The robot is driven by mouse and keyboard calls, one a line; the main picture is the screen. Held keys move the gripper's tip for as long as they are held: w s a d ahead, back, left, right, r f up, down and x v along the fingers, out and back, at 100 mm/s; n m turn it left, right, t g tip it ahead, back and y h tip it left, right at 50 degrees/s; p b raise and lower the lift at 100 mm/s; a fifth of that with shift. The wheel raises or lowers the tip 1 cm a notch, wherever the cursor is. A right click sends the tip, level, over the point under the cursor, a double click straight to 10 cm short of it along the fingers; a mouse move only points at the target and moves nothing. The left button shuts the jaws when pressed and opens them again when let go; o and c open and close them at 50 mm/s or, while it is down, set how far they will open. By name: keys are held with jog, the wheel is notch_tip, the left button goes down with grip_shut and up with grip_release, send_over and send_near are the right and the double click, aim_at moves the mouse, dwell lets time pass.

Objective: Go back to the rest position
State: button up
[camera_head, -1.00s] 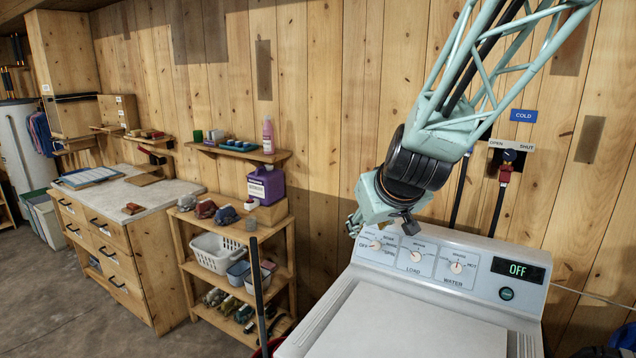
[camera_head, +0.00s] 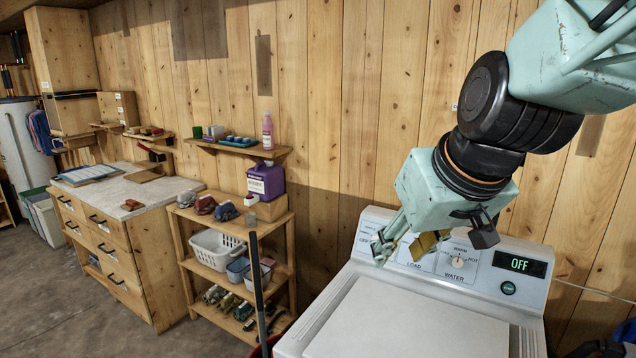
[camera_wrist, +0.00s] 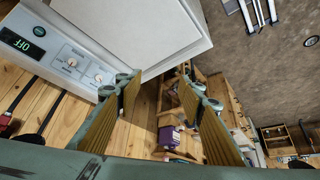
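My gripper (camera_head: 404,247) hangs in front of the washer's control panel, above the left back part of the lid. In the wrist view its two ribbed brown finger pads (camera_wrist: 160,112) stand well apart with nothing between them. My gripper is open and empty. The washer (camera_head: 420,318) is white, with its lid closed and a display (camera_head: 519,265) reading OFF. My arm hides part of the control panel and the wall behind it.
A wooden shelf rack (camera_head: 232,270) with a white basket (camera_head: 217,250) and a purple jug (camera_head: 266,182) stands left of the washer. A dark pole (camera_head: 258,290) rises by the washer's left side. A workbench (camera_head: 130,255) is farther left, with open floor before it.

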jog(key=s+d+f+m+g+b, duration=0.1)
jog(key=s+d, duration=0.2)
jog(key=s, duration=1)
jog(key=s+d+f+m+g+h+b, duration=0.1)
jog(key=s+d, duration=0.2)
jog(key=s, duration=1)
jog(key=shift+f+g, duration=0.3)
